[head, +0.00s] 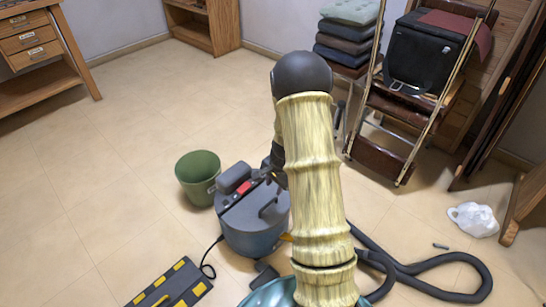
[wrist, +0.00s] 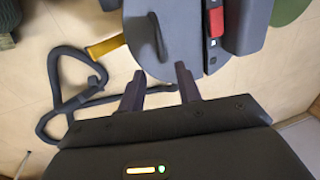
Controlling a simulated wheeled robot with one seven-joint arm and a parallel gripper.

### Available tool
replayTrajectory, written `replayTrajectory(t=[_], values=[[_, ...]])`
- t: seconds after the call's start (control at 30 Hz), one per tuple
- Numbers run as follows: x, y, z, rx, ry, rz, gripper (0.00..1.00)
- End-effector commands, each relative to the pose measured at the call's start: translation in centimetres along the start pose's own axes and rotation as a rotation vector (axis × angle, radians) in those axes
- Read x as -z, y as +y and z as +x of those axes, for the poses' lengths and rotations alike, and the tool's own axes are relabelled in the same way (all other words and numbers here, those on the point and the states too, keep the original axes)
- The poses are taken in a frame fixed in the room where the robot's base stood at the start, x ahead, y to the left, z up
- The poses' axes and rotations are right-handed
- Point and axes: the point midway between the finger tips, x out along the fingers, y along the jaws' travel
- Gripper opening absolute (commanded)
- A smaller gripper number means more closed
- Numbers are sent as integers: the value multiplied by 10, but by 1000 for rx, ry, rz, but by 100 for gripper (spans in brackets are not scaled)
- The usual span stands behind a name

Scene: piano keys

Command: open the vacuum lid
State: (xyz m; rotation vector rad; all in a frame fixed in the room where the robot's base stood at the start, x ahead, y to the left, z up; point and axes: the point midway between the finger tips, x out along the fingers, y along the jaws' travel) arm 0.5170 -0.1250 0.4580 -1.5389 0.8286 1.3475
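The vacuum (head: 252,228) stands on the floor, a blue-grey drum with a dark grey lid (head: 258,205) that looks shut. A red switch (head: 243,187) sits on its top. In the wrist view the lid (wrist: 183,50) is close ahead, with the red switch (wrist: 215,20) at upper right and a yellow latch (wrist: 106,46) at its left edge. My gripper (wrist: 159,70) is open, its two fingers apart near the lid's near edge. Nothing shows between them; contact with the lid cannot be told. In the head view my arm hides part of the vacuum and most of the gripper.
A green bucket (head: 198,178) stands just left of the vacuum. A black hose (head: 440,285) curls on the floor at right. Chairs with cushions (head: 343,45) stand behind at right. The left floor is clear.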

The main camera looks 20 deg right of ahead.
Motion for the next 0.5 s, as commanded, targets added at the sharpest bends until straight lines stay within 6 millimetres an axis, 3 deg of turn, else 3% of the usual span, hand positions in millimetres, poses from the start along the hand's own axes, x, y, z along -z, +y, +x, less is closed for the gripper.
replayTrajectory(t=[0.03,0.5], values=[[0,-1,-13,2,1,0,34],[-7,-4,-88,0,0,-36,34]])
